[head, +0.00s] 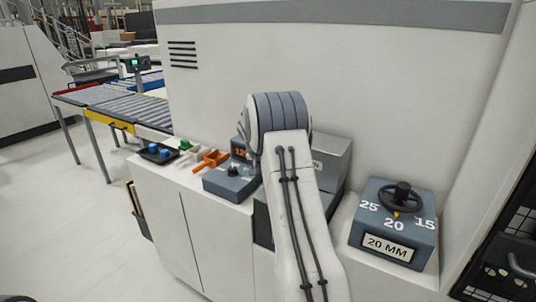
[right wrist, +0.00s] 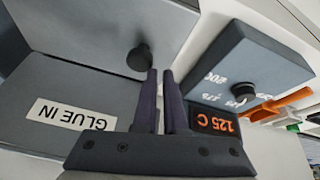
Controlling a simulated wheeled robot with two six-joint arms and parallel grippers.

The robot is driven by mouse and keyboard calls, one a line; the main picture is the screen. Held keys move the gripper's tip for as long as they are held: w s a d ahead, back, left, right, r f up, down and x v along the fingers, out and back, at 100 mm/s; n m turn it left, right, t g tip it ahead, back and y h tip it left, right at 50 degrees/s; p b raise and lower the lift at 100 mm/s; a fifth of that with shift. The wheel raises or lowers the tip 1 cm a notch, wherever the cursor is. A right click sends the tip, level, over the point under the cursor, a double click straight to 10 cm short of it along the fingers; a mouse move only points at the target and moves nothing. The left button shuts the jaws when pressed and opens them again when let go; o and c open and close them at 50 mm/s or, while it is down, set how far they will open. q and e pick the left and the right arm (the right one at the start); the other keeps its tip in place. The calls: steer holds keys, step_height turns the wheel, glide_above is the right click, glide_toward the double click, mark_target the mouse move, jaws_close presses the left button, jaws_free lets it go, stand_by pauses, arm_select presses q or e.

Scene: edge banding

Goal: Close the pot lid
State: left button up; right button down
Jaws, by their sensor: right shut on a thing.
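The grey glue pot (head: 332,165) stands on the white counter, partly hidden behind my right arm in the head view. Its "GLUE IN" label shows upside down on the pot's face (right wrist: 28,95) in the right wrist view. The grey lid panel (right wrist: 85,35) with a round black knob (right wrist: 139,59) is beyond it. My right gripper (right wrist: 160,72) has its two fingers close together at the lid, by the knob, shut on it. The exact grip point is unclear. In the head view my right gripper is hidden behind my arm. My left gripper is out of view.
A dial box (head: 232,183) with a "125 C" display (right wrist: 213,121) stands close beside the pot. Orange (head: 211,159) and green clamps and a black tray (head: 158,153) lie further left. A "20 MM" dial box (head: 394,222) stands right. The machine wall (head: 340,70) rises behind.

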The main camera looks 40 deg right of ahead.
steer(key=w+a+r, duration=0.6)
steer(key=w+r, duration=0.1)
steer(key=shift+a, duration=0.4)
